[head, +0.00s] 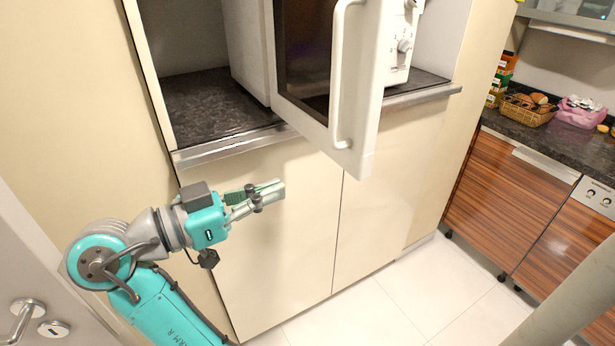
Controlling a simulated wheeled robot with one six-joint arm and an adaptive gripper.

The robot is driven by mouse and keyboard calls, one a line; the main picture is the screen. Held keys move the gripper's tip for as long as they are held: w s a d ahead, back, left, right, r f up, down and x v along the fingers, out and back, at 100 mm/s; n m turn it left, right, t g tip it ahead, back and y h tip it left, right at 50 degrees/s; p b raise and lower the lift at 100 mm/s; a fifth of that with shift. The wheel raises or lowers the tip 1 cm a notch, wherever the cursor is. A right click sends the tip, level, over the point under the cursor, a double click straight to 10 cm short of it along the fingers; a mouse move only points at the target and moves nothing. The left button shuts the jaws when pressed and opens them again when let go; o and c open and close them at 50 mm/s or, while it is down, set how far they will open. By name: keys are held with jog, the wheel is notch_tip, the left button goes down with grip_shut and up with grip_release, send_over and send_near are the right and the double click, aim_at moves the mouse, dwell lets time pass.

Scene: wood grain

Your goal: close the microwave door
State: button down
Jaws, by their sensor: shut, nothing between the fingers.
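The white microwave (247,50) stands in a cabinet niche at the top middle of the head view. Its door (365,125) is open and swings out past the shelf edge towards me. The door has a dark window (305,50) and a white vertical handle (337,75). A control panel with a knob (404,45) shows to the right of the door. My gripper (281,189) is shut and empty. It is below and left of the door's lower corner, in front of the cream cabinet front, and appears apart from the door.
The niche has a dark stone shelf (205,105) with a metal front edge (230,146). A counter (590,145) on the right holds a wicker basket (527,110) and a pink bag (580,112). A door with a lever handle (22,318) is at lower left. Tiled floor (420,295) is clear.

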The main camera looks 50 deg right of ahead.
aim_at(353, 161)
jog(key=x, duration=1.3)
jog(key=shift+d, duration=0.2)
jog(key=shift+d, duration=0.15)
